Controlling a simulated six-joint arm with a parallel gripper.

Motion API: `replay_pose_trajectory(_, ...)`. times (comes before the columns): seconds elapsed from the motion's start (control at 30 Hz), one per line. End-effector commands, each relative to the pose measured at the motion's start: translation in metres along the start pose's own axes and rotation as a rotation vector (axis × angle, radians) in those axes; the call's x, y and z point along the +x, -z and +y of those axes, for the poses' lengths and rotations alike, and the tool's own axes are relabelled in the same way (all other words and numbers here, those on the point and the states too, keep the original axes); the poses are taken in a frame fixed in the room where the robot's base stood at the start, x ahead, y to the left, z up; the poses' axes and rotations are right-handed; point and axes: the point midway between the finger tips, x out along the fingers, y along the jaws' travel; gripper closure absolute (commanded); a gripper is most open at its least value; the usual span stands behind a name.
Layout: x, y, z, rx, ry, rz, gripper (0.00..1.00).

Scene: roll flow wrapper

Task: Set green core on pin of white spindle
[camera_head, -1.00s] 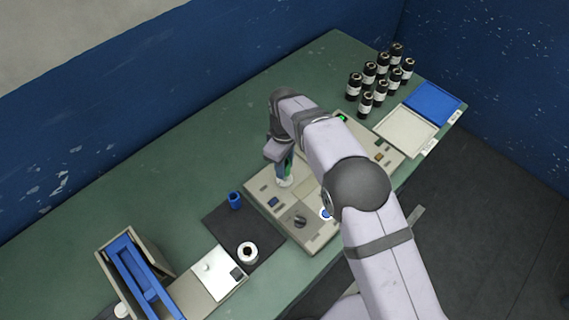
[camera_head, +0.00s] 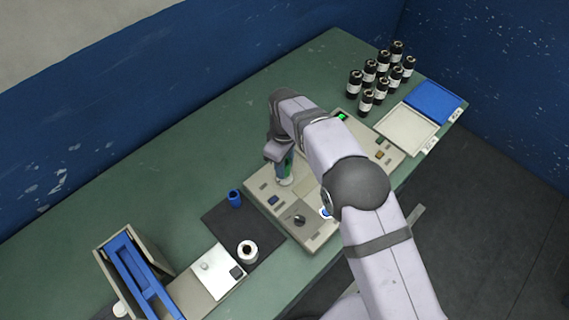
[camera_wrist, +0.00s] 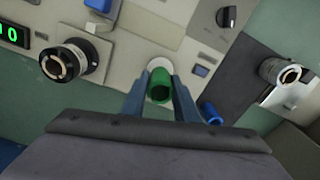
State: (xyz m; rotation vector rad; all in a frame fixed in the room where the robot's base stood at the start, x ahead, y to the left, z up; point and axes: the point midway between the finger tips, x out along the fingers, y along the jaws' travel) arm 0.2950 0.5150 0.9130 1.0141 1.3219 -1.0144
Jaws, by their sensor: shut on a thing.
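The green core (camera_wrist: 160,86) stands between the fingers of my gripper (camera_wrist: 160,98) in the wrist view, right over the white spindle (camera_wrist: 160,63). In the head view, the green core (camera_head: 289,166) is a small strip beside my gripper (camera_head: 284,166). The white spindle (camera_head: 285,182) shows as a pale round base on the beige machine panel, under the core. My gripper is shut on the core, which looks upright. The pin is hidden, so I cannot tell how far the core sits around it.
A dark mat holds a blue core (camera_head: 235,198) and a white roll (camera_head: 248,251). A blue-lined box (camera_head: 140,275) is at the lower left. Several black rolls (camera_head: 381,88) stand at the back right near blue and white trays (camera_head: 405,130). The left rear table is clear.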

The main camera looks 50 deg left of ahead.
Motion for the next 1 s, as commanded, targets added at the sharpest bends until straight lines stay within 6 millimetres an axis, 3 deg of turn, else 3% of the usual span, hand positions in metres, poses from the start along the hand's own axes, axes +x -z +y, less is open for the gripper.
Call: replay_pose_trajectory(1.0, 0.012, 0.000, 0.000, 0.000, 0.000, 0.001, 0.94)
